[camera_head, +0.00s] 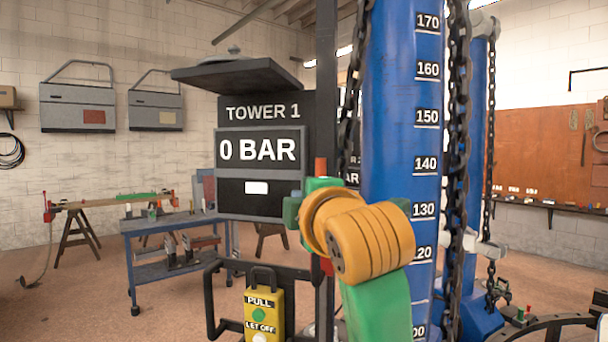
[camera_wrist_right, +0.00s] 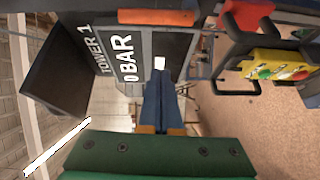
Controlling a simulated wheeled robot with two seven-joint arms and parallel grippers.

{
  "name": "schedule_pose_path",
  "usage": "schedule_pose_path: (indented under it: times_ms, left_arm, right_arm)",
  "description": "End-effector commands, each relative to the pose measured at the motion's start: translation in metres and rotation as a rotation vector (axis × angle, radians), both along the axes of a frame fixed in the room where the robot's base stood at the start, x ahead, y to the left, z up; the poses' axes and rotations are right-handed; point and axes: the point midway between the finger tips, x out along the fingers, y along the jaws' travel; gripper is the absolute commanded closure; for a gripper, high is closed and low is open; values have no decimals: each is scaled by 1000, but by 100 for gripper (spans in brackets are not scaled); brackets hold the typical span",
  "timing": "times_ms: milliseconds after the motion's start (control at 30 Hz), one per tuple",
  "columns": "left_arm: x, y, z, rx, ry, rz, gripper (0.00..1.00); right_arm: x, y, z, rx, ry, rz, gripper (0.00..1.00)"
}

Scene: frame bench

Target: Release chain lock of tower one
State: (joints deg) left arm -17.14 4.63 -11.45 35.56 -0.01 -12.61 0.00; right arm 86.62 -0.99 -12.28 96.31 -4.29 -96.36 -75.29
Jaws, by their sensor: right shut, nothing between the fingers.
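The tower one board (camera_head: 264,108) stands left of the blue tower (camera_head: 402,90), with a "0 BAR" display and a small white square (camera_head: 256,188) below it. A dark chain (camera_head: 459,110) hangs along the tower. A red-orange handle (camera_head: 321,166) is on the black post beside the board; an orange bar also shows in the right wrist view (camera_wrist_right: 155,18). I cannot tell which part is the chain lock. My right gripper (camera_wrist_right: 160,80) is shut and empty, its blue fingers pointing toward the white square. In the head view its green body (camera_head: 291,212) is partly hidden by my wrist.
A yellow control box (camera_head: 263,311) marked PULL and LET OFF hangs below the board, near a black tube frame. A second blue tower stands behind on the right. A blue work table (camera_head: 165,225) stands at the left. Floor between is clear.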

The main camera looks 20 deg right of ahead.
Motion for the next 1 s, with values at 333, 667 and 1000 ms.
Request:
schedule_pose_path:
  times_ms: [333,667,1000]
  left_arm:
    - [-1,0,0,-1,2,0,65]
    - [-1,-1,27,-1,2,0,65]
    - [-1,-1,78,-1,1,0,65]
  right_arm:
    - [-10,1,26,-53,-42,-4,100]
    - [22,-1,32,-51,-35,-6,100]
    - [91,-8,32,-48,-36,-5,100]
